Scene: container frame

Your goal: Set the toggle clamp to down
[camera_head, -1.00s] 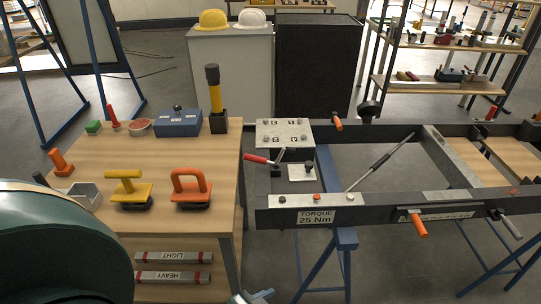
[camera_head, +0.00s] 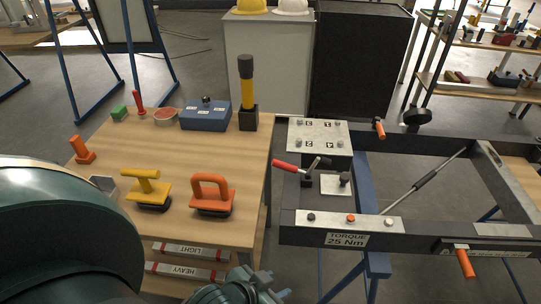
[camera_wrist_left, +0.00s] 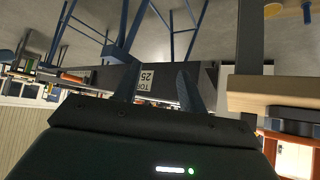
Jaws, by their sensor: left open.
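The toggle clamp (camera_head: 307,179) sits on the dark frame's near left corner in the head view. Its red handle (camera_head: 286,167) points left, tilted slightly up, and its short dark arm angles up to the right. A pale square plate (camera_head: 335,190) lies to its right. My left gripper (camera_head: 270,285) is low in the head view, between the wooden table and the frame, well apart from the clamp. It is open and empty; its two fingers also show in the left wrist view (camera_wrist_left: 158,72). My right gripper is not in view.
The frame's front beam carries a "TORQUE 25 Nm" label (camera_head: 346,240), buttons and an orange handle (camera_head: 464,263). The wooden table (camera_head: 180,165) on the left holds a blue box (camera_head: 206,117), yellow and orange handled tools and a yellow-black torch-like tool (camera_head: 247,90). A narrow gap separates table and frame.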

